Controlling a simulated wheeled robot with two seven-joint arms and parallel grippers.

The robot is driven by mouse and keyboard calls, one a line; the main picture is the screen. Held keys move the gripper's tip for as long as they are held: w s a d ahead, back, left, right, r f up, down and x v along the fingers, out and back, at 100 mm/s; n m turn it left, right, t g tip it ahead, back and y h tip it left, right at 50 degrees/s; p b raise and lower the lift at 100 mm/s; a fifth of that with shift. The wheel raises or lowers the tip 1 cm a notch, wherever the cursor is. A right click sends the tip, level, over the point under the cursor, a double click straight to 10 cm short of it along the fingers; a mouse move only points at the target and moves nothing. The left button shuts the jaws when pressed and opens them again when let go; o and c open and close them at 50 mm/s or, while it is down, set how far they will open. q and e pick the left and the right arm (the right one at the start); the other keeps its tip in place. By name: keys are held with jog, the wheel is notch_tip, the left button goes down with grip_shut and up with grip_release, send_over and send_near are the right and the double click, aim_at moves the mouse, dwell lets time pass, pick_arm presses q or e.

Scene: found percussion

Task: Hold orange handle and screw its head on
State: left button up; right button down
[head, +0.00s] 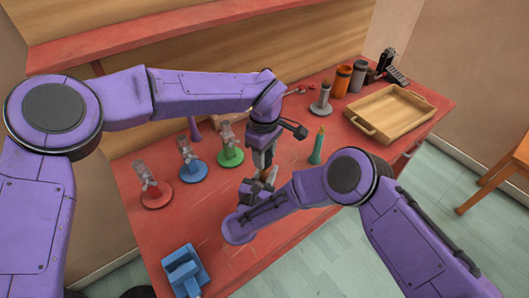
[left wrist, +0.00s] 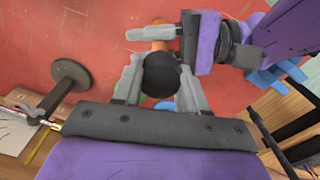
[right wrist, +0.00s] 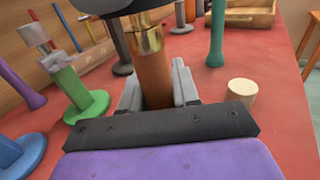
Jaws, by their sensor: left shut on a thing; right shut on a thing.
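The orange handle (right wrist: 153,78) stands roughly upright with a brass collar (right wrist: 145,40) at its top. My right gripper (right wrist: 158,92) is shut around its shaft; the handle's top also shows in the left wrist view (left wrist: 150,32). The head is a black ball (left wrist: 161,75), and my left gripper (left wrist: 160,90) is shut on it from above. In the right wrist view the ball's dark edge (right wrist: 120,38) sits right at the collar; I cannot tell how far it is seated. In the head view my left gripper (head: 262,160) points down, just above my right gripper (head: 262,180).
Red, blue and green stands (head: 230,155) with clamps are at the left. A teal handle (head: 318,146) stands upright to the right. A cream cylinder (right wrist: 242,91) stands nearby.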

pick_arm(q)
jog(key=shift+f, duration=0.25)
jog(key=m, duration=1.3)
jog(key=o, duration=1)
jog(key=shift+r, duration=2.25)
